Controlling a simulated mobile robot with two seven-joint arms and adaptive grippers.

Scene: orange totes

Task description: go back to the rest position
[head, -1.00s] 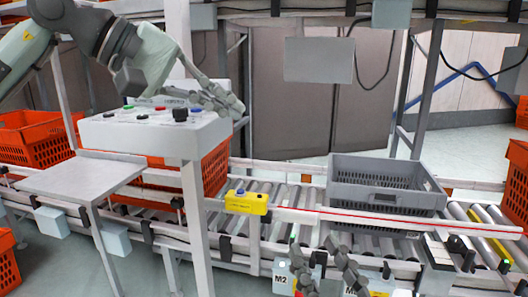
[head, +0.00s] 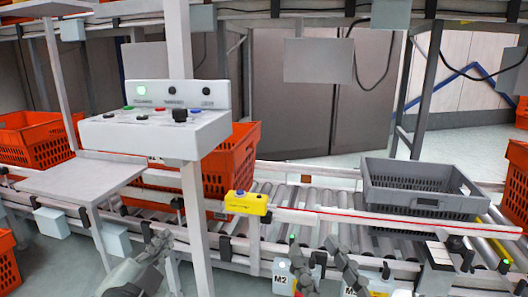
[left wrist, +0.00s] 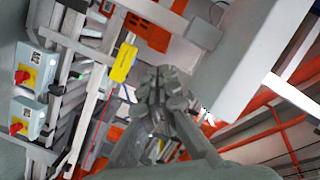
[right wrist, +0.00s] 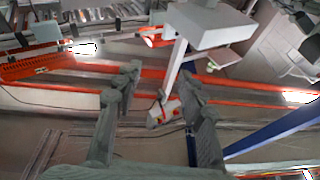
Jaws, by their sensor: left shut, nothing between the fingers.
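My left gripper (head: 157,243) is low in the head view, below the control panel and left of its white post. It is shut and empty; its fingers meet in the left wrist view (left wrist: 165,90). My right gripper (head: 322,262) is at the bottom middle of the head view. Its two fingers are apart with nothing held, as the right wrist view (right wrist: 158,95) also shows. The white control panel (head: 150,130) has several buttons and a lit green lamp (head: 142,91).
A grey tote (head: 425,200) sits on the roller conveyor (head: 300,200) at right. Orange totes (head: 232,160) stand behind the panel and at the sides. A yellow box (head: 246,203) is on the conveyor rail. A pale side table (head: 80,178) stands at left, near my left arm.

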